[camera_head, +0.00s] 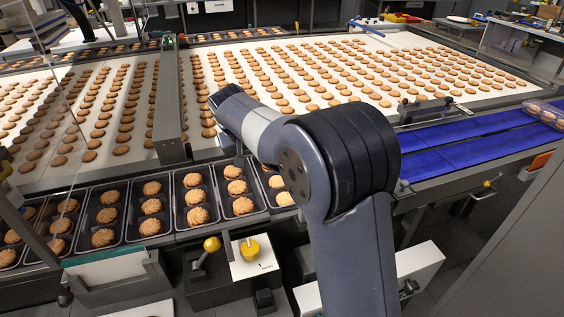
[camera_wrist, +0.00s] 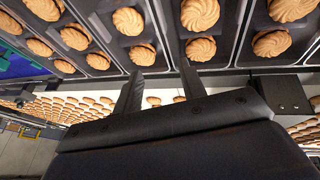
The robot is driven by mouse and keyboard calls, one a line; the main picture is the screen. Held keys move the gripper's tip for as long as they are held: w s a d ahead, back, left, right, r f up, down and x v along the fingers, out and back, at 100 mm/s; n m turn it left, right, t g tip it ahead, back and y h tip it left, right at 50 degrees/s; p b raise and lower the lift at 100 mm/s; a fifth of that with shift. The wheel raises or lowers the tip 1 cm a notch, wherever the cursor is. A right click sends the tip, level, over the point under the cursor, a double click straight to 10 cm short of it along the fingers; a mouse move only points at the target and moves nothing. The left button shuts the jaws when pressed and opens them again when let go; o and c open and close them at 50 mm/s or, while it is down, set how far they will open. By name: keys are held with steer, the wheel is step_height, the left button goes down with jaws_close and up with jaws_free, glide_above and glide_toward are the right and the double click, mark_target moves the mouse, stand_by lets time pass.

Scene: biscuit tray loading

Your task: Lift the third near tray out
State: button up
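Black trays stand side by side in a row along the near edge of the line in the head view. Each visible one holds biscuits in a column; one tray (camera_head: 181,207) is left of my arm and another (camera_head: 222,205) is just right of it. I cannot tell which is the third near tray. In the wrist view, my gripper (camera_wrist: 159,85) has its two fingers apart with a gap between them. Nothing is seen held. The fingers point at the trays (camera_wrist: 113,45), near a tray's end; contact is unclear.
A wide white belt (camera_head: 225,130) with rows of biscuits lies behind the trays, crossed by a grey beam (camera_head: 167,110). A blue conveyor (camera_head: 480,140) runs at the right, with a packed tray (camera_head: 545,113) at its end. A yellow button (camera_head: 250,248) sits in front of the trays.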

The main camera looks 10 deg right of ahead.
glide_toward(261, 176)
steer(key=p+x, duration=0.1)
steer(key=x, duration=0.3)
steer(key=shift+w+f, duration=0.15)
steer(key=shift+f, duration=0.15)
